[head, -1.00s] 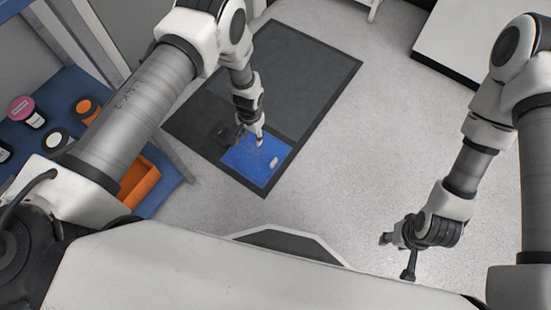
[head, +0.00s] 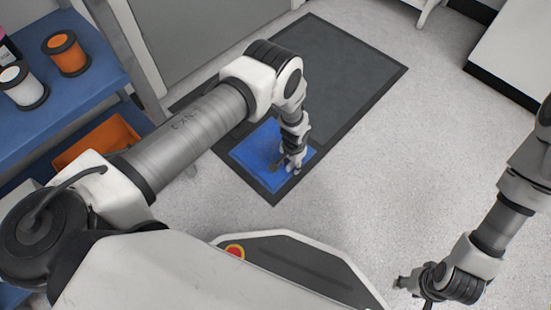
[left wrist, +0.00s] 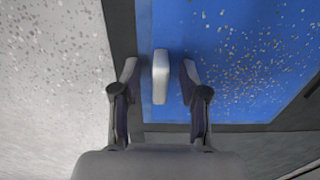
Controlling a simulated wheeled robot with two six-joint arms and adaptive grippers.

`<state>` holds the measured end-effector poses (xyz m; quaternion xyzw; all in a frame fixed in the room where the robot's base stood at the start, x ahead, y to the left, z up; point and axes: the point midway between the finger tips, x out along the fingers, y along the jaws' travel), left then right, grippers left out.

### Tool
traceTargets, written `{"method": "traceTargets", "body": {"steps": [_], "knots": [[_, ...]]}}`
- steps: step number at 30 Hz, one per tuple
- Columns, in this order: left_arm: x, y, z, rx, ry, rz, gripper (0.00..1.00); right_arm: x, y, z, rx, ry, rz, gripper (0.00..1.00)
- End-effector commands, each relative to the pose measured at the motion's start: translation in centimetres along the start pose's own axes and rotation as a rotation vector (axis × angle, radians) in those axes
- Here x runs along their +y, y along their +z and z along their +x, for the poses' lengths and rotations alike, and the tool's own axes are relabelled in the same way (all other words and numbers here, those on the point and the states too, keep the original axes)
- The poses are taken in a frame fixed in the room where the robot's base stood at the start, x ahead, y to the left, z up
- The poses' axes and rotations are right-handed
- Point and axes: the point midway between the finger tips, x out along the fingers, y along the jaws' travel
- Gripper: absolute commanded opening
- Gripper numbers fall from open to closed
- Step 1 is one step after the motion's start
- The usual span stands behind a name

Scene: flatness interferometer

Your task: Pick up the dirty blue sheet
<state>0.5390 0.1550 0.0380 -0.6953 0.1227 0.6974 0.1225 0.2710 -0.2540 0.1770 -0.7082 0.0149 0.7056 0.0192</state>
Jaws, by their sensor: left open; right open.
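The blue sheet (head: 252,150) lies flat in the near part of a dark floor mat. In the left wrist view the sheet (left wrist: 245,50) is strewn with pale and brown specks. A pale upright-looking tab (left wrist: 160,76) sits near the sheet's edge. My left gripper (head: 291,166) points down over the sheet's right side. In the left wrist view its open fingers (left wrist: 160,88) stand on either side of the tab, with visible gaps. In the head view the gripper hides the tab. My right gripper (head: 408,284) is open and empty above bare floor at the lower right.
The dark mat (head: 345,65) has a raised-looking black border. A blue shelf unit (head: 95,95) with spools (head: 66,54) and an orange bin (head: 95,143) stands at left. A white cabinet (head: 515,55) is at upper right. The speckled floor (head: 390,170) between is clear.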

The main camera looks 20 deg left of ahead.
Motion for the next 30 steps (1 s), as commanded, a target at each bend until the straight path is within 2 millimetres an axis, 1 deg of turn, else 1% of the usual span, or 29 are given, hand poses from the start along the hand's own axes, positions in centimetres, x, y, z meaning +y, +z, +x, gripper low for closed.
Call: {"method": "traceTargets", "body": {"steps": [1, 6, 7, 8, 9, 10, 11, 20, 22, 23, 26, 30], "knots": [[0.0, 0.0, 0.5, 0.001, 0.0, 0.0, 0.44, 0.0, 0.0, 0.4, 0.001, 0.0, 0.001, 0.42], [0.0, 0.0, 0.2, 0.001, 0.0, -0.001, 0.44, 0.0, -0.1, 0.1, 0.002, 0.0, 0.001, 0.42], [0.0, 0.0, 0.2, 0.001, 0.0, -0.001, 0.37, 0.0, -0.1, 0.1, 0.002, 0.0, 0.001, 0.42], [0.0, 0.0, 0.2, 0.001, 0.0, -0.001, 0.26, 0.0, -0.1, 0.1, 0.002, 0.0, 0.001, 0.42], [0.0, 0.0, 0.2, 0.001, 0.0, 0.0, 0.12, 0.0, -0.1, 0.1, 0.002, 0.0, 0.001, 0.42], [0.0, 0.0, 0.2, 0.001, 0.0, 0.0, 0.01, 0.0, -0.1, 0.1, 0.002, 0.0, 0.001, 0.42], [0.0, 0.0, 0.2, 0.001, 0.0, 0.0, 0.0, 0.0, -0.1, 0.1, 0.001, 0.0, 0.001, 0.42], [0.0, 0.0, 0.2, 0.001, 0.0, 0.0, 0.0, 0.0, 0.0, 0.1, 0.001, 0.0, 0.001, 0.42], [0.0, -0.1, -0.2, 0.001, 0.0, 0.0, 0.0, 0.0, 0.0, -0.2, 0.001, 0.0, 0.0, 0.42], [0.0, -0.1, -0.5, 0.002, -0.001, 0.0, 0.0, 0.0, 0.0, -0.4, 0.0, 0.0, 0.0, 0.42], [0.0, -0.1, -2.5, 0.002, -0.001, 0.0, 0.0, 0.0, 0.0, -1.8, -0.001, 0.0, -0.002, 0.42], [0.0, -0.1, -6.2, 0.002, -0.001, 0.0, 0.0, -0.1, 0.1, -4.1, -0.004, -0.001, -0.006, 0.42]]}}
